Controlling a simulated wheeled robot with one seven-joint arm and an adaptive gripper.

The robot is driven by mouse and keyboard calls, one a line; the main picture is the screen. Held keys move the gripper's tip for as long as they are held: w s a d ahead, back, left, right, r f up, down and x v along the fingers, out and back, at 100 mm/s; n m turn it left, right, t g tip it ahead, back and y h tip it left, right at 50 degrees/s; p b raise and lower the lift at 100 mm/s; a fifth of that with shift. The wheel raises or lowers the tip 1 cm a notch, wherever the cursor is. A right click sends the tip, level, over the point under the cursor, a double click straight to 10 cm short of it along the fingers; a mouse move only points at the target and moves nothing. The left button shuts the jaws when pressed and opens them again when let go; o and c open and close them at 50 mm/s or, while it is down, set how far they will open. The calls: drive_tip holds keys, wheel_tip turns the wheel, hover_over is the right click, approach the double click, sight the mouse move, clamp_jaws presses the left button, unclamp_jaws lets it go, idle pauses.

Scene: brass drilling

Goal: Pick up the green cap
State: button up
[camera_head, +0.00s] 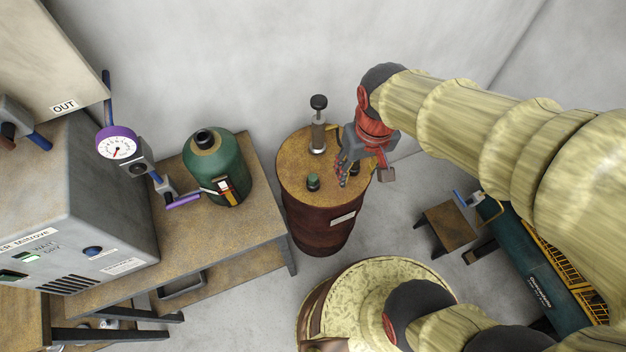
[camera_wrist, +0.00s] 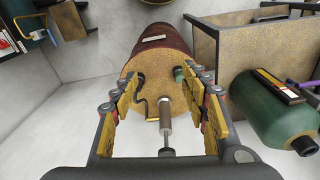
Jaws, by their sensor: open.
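The green cap (camera_head: 313,181) is small and dark green, and stands on the tan top of the red-brown barrel (camera_head: 318,228). My gripper (camera_head: 346,170) is over the right part of the barrel top, to the right of the cap, with its jaws apart and nothing seen between them. In the wrist view the cap (camera_wrist: 179,74) shows just beside the right finger of my gripper (camera_wrist: 160,84), which partly hides it. I cannot tell how high the fingers are above the top.
A pump-like cylinder with a black knob (camera_head: 318,128) stands at the barrel's back edge. A small dark piece (camera_head: 354,169) sits near my fingers. A green bottle (camera_head: 215,165) stands on the workbench (camera_head: 255,215) at left. The wall is close behind the barrel.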

drive_tip(key=w+a+f+n+g, duration=0.1)
drive_tip(key=w+a+f, duration=0.3)
drive_tip(key=f, duration=0.5)
drive_tip(key=w+a+f+g, duration=0.1)
drive_tip(key=w+a+f, duration=0.25)
drive_tip(key=f, duration=0.65)
hover_over(313, 177)
drive_tip(key=shift+s+f+t, duration=0.1)
drive_tip(key=shift+s+t, duration=0.2)
drive_tip(key=shift+s, duration=0.1)
drive_tip(key=shift+w+f+m, duration=0.15)
drive_tip(key=shift+w+m, duration=0.05)
drive_tip(key=shift+m, duration=0.1)
drive_tip(key=f+b, duration=0.2)
drive_tip(key=f, duration=0.5)
drive_tip(key=shift+w+f+b, duration=0.2)
drive_tip(key=shift+b, duration=0.15)
drive_tip(key=c, duration=0.3)
drive_tip(key=c, duration=0.8)
clamp_jaws()
